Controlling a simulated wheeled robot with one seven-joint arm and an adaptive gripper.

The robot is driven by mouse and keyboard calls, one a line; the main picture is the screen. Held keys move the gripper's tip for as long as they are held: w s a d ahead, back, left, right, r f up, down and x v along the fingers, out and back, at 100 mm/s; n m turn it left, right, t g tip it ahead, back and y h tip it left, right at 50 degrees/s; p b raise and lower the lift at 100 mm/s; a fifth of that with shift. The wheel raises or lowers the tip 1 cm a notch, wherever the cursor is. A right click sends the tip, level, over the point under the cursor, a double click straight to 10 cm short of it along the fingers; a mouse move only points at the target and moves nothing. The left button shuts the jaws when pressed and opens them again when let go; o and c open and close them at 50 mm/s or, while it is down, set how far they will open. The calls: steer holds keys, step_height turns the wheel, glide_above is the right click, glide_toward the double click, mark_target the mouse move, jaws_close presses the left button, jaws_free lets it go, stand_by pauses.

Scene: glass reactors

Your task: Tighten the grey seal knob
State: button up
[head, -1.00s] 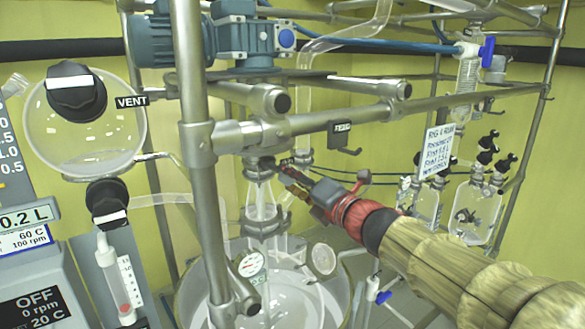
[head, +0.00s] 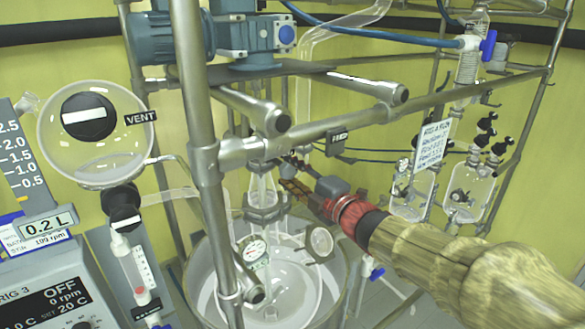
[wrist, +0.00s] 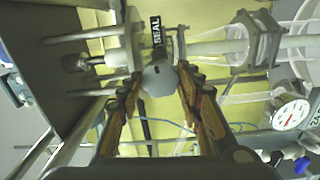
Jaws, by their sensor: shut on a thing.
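The grey seal knob (wrist: 158,80) shows in the wrist view as a rounded grey cap beside the black SEAL label (wrist: 156,30). My gripper (wrist: 159,84) has one brown finger on each side of the knob and is shut on it. In the head view my gripper (head: 287,173) reaches in from the right, by the metal stem above the glass reactor vessel. The knob cannot be made out there.
A horizontal metal bar (head: 345,118) runs just above my gripper, and an upright post (head: 190,100) stands to its left. A dial gauge (head: 254,252) and glass necks are below. Glass flasks (head: 470,190) hang at the right.

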steer(key=shift+f, duration=0.15)
stand_by(0.3)
steer(key=o, duration=0.8)
steer(key=shift+c, duration=0.2)
steer(key=o, duration=0.4)
steer(key=v, duration=1.2)
